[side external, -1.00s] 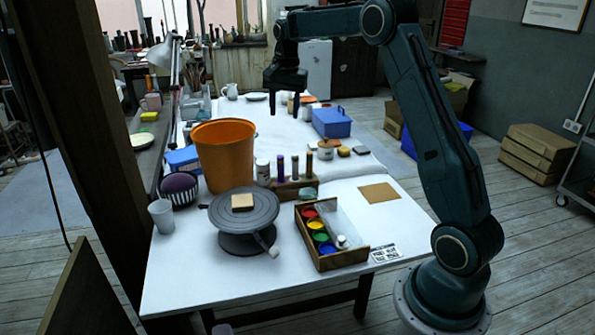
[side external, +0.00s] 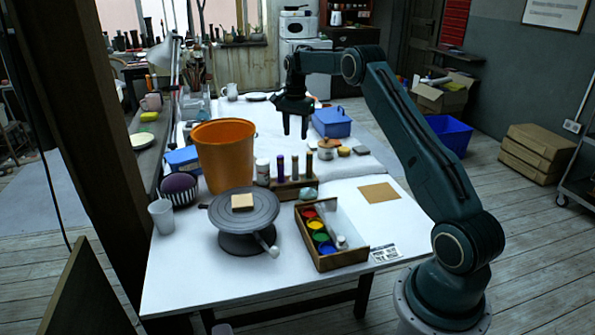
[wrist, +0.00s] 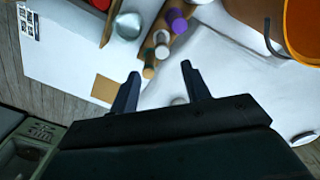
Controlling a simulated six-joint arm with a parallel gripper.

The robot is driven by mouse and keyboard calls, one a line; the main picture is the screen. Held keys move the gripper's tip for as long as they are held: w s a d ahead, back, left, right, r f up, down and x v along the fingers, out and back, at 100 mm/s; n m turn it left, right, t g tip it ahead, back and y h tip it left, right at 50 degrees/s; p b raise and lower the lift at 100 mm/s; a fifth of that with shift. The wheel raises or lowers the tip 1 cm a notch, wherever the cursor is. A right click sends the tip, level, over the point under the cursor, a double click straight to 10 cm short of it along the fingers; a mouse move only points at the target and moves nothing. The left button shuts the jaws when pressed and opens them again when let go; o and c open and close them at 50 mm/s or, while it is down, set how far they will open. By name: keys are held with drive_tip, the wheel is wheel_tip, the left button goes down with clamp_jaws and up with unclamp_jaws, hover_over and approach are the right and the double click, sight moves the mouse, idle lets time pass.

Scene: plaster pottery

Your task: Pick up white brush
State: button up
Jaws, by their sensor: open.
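Two pale objects could be the white brush, and I cannot tell which. One pale, long piece (side external: 331,218) lies in the wooden paint box in the side view. A white-tipped piece (side external: 268,246) sticks out beside the grey turntable. My gripper (side external: 295,131) is open and empty, pointing down over the table behind the row of bottles, well apart from both pieces. In the wrist view my gripper's two fingers (wrist: 160,70) are spread, with bottle tops (wrist: 160,45) showing beyond them. Neither pale piece is clearly visible there.
An orange bucket (side external: 225,166) stands left of the bottle rack (side external: 293,187). The grey turntable (side external: 260,208) carries a tan block (side external: 242,201). A blue box (side external: 332,123) sits at the back. A brown square (side external: 378,193) lies flat at right, with bare table around it.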

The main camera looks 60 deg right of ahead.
sight(295, 155)
wheel_tip(295, 155, down, 8)
drive_tip(key=shift+r, duration=0.15)
idle(0.4)
drive_tip(key=shift+w+d+f, duration=0.1)
drive_tip(key=shift+f, duration=2.5)
clamp_jaws()
